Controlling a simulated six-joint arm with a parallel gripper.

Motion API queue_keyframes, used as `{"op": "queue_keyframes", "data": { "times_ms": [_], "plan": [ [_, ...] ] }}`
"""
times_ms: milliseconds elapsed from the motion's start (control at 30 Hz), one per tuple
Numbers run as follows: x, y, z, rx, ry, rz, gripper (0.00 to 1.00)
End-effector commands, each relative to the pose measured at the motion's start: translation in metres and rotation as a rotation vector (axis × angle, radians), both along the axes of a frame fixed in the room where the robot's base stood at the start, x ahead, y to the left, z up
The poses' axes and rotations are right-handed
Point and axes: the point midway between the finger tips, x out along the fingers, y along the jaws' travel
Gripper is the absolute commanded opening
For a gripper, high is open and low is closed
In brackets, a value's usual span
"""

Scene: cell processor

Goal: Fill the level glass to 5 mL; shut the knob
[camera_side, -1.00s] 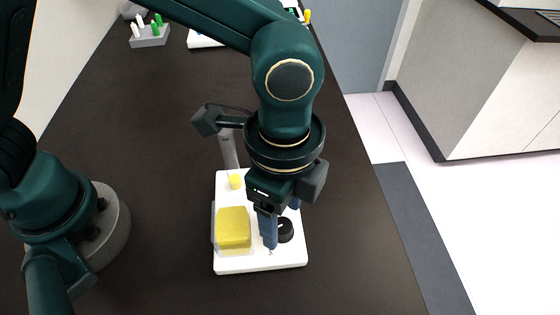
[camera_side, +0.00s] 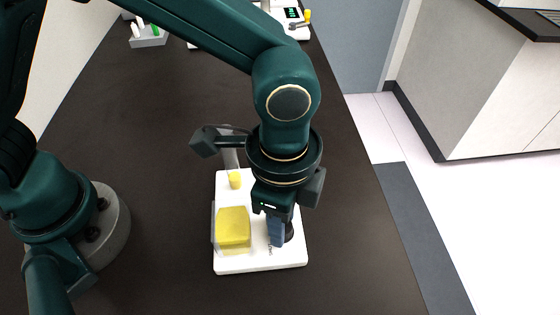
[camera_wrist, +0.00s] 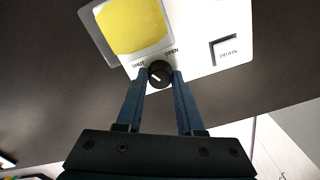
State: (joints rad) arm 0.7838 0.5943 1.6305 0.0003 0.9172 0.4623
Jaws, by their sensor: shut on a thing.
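My gripper (camera_side: 278,243) is shut on the black knob (camera_wrist: 155,78), one blue finger on each side of it in the wrist view. A small part of the knob (camera_side: 289,232) shows behind the fingers in the side view. A white mark on the knob lies slantwise between the printed words SHUT and OPEN; I cannot tell its exact setting. The clear level glass (camera_side: 214,228) holds yellow liquid (camera_side: 234,227) and stands left of the gripper. The liquid also shows in the wrist view (camera_wrist: 130,25). No scale is readable.
The white base plate (camera_side: 260,264) carries the glass, the knob and a grey post with a yellow part (camera_side: 235,180). A recess marked DRAIN (camera_wrist: 227,49) lies right of the knob in the wrist view. A tube rack (camera_side: 148,41) stands far back. Bare dark table surrounds the plate.

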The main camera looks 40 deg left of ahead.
Motion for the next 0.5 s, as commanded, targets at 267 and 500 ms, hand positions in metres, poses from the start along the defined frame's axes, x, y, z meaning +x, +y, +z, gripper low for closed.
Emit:
{"op": "queue_keyframes", "data": {
  "times_ms": [267,500],
  "plan": [
    [0.0002,-0.0002,0.0007,-0.001,0.0,0.247,0.0],
    [0.0002,-0.0002,0.0008,-0.001,0.0,0.284,0.0]
  ]
}}
